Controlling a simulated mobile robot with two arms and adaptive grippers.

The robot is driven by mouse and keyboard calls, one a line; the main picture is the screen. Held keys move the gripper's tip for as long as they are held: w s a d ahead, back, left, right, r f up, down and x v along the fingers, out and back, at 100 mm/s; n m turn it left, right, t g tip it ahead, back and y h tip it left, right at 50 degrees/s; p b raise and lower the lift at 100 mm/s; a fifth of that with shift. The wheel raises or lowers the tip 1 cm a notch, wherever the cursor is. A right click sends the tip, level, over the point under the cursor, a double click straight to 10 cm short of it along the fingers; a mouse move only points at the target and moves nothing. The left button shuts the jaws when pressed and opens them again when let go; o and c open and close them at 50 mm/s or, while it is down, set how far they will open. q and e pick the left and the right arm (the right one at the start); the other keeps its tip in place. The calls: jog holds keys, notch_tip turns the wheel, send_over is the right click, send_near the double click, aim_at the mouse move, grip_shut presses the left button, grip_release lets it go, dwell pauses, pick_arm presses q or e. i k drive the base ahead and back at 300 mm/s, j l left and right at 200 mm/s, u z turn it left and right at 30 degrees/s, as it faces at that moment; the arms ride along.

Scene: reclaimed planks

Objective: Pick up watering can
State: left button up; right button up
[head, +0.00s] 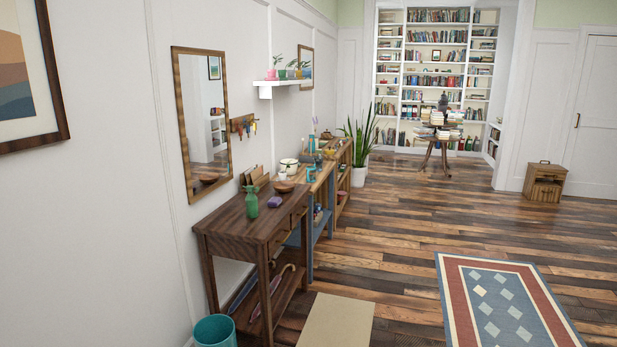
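I cannot make out a watering can for certain. A small white pot-like vessel (289,166) stands toward the back of the row of tables along the left wall; it is too small to tell whether it has a spout. A dark brownish object (327,135) stands farther back in the same row, also too small to name. Neither of my grippers is in the head view.
A dark wooden console table (230,222) holds a green vase (251,201) and a purple item (275,202). A teal bin (215,331) stands at its near end. A beige mat (337,320) and a patterned rug (505,305) lie on the floor. The plank floor (410,230) is open right of the tables.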

aim_at(310, 171)
jog(key=i+l+z, duration=0.25)
jog(key=i, duration=0.65)
jog(key=i+z, duration=0.3)
jog(key=i, duration=0.55)
